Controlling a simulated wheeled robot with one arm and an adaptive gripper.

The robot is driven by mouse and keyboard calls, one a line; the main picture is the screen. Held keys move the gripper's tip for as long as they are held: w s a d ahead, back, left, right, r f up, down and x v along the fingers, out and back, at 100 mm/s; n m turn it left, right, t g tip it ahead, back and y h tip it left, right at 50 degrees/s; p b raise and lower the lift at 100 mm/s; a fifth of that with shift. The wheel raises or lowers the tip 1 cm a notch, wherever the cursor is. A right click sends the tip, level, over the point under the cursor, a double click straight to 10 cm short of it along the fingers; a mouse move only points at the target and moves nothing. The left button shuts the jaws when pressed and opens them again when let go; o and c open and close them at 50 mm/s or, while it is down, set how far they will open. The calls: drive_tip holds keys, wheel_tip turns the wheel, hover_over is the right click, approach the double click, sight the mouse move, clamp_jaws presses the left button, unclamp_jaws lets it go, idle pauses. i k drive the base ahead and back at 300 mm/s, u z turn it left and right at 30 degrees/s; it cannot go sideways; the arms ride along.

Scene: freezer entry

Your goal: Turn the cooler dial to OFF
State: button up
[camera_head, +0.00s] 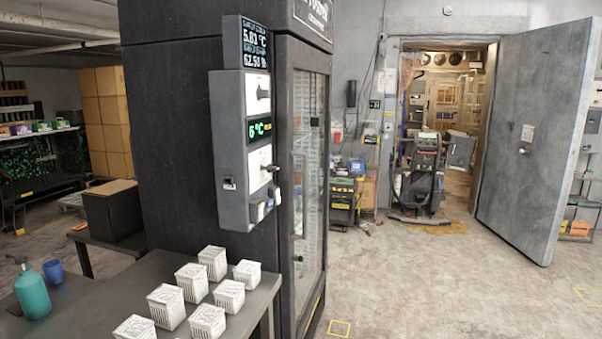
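The black cooler cabinet (178,130) stands in the middle left, with a tall glass door (309,170) that looks closed. A grey control panel (230,160) is on its side. The panel has an upper white plate with a dark knob (262,93) and a lower white plate with a dark knob (271,168). A green display (260,129) reading about 5 °C lies between them. I cannot tell which knob is the cooler dial, and their markings are too small to read. A blue-lit readout (255,46) sits on top. My gripper is not in view.
Open floor (430,290) lies right. A heavy door (540,140) stands open, with a dark machine (421,175) at the doorway.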

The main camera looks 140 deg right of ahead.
sight(269, 167)
drive_tip(key=z, duration=1.7)
drive_tip(key=k, duration=0.9)
drive_tip(key=z, duration=2.75)
drive_tip(key=k, duration=0.5)
drive_tip(key=z, duration=1.15)
drive_tip(key=i, duration=0.95)
